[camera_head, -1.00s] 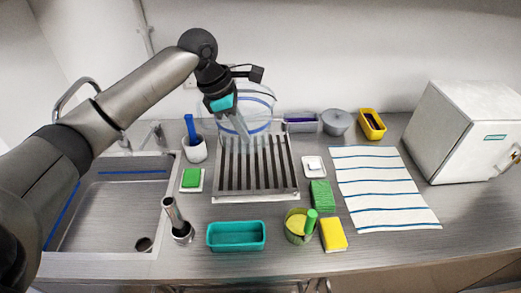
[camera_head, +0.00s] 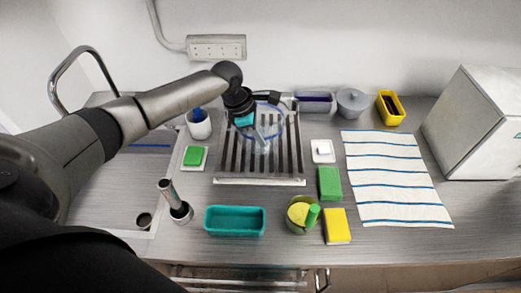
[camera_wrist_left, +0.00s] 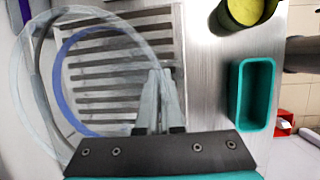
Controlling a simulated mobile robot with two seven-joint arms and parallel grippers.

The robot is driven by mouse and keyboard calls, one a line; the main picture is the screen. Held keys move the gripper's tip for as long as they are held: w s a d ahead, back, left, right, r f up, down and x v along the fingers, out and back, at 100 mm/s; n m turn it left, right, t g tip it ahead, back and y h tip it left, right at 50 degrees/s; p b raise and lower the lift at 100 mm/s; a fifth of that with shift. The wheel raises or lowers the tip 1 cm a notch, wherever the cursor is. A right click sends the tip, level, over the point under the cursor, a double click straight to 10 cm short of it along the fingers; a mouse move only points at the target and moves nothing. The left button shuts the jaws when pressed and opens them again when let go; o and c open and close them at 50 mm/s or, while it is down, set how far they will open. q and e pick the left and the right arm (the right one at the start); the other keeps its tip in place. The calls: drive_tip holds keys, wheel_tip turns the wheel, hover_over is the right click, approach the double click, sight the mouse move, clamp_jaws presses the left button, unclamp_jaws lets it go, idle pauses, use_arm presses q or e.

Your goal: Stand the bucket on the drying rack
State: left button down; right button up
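The clear bucket with blue bands (camera_head: 270,106) is over the back part of the drying rack (camera_head: 260,182), partly hidden by my left gripper. In the left wrist view the bucket (camera_wrist_left: 63,95) shows as a large see-through ring over the dark slats of the rack (camera_wrist_left: 120,57). My left gripper (camera_head: 264,143) points down at the bucket's near side. Its fingers (camera_wrist_left: 158,85) are close together at the bucket's rim and look shut on it. I cannot tell whether the bucket's base touches the slats. My right gripper is not in view.
A white cup with a blue brush (camera_head: 199,126) stands left of the rack, near the sink. A clear bin (camera_head: 315,103) and a grey lidded pot (camera_head: 352,103) stand behind right. A teal tray (camera_head: 235,222) lies in front. A striped towel (camera_head: 395,180) lies right.

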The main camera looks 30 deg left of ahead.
use_arm(q)
drive_tip(key=shift+f, duration=0.75)
drive_tip(key=shift+f+b, duration=0.35)
drive_tip(key=shift+f, duration=1.65)
drive_tip(key=shift+f, duration=0.1)
drive_tip(key=c, duration=1.1)
unclamp_jaws()
drive_tip(key=p+v, duration=0.1)
drive_tip(key=v, duration=1.1)
drive_tip(key=shift+s, duration=0.1)
